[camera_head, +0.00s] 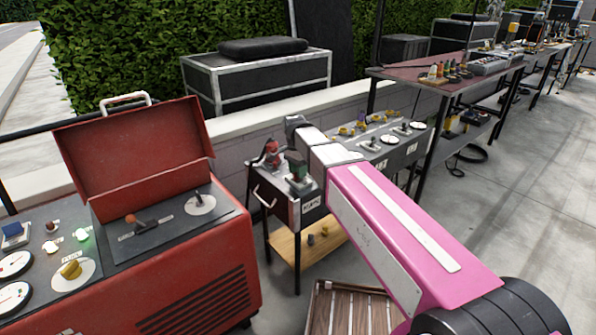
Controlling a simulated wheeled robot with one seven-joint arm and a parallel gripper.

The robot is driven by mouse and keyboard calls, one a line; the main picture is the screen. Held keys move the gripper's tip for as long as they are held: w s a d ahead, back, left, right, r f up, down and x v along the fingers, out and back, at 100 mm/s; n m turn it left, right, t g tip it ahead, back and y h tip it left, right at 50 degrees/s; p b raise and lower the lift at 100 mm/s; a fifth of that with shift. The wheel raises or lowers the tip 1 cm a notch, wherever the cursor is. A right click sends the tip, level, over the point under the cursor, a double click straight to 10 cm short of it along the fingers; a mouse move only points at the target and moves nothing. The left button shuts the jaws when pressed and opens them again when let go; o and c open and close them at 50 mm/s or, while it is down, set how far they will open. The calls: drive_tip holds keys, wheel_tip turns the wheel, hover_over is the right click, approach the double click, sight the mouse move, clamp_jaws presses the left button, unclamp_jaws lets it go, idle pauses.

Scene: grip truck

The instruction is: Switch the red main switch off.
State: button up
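A switch with red parts (271,153) stands on the left of a small dark box on a stand. Beside it is a switch with a green block (298,169). The box front (290,209) carries a white label that seems to read "MAIN". The switches are too small to tell on from off. My pink arm reaches from the lower right, and its grey wrist end lies just above and right of these switches in the picture. No gripper fingers show; I cannot tell whether anything touches the switches.
A panel with knobs (385,140) stands behind my arm.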

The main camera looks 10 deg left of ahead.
clamp_jaws()
drive_tip(key=shift+s+d+t+y, duration=0.6)
drive_tip(key=shift+t+y, duration=0.3)
drive_tip(key=shift+y, duration=0.2)
drive_tip(key=shift+s+d+f+t+y, duration=0.1)
drive_tip(key=shift+s+d+t+y, duration=0.1)
drive_tip(key=shift+t+y, duration=0.3)
drive_tip(key=shift+s+d+f+t+y, duration=0.1)
drive_tip(key=shift+d+t+y, duration=0.05)
drive_tip(key=shift+t+y, duration=0.3)
drive_tip(key=shift+d+t+y, duration=0.15)
drive_tip(key=shift+t+y, duration=0.2)
drive_tip(key=shift+y, duration=0.2)
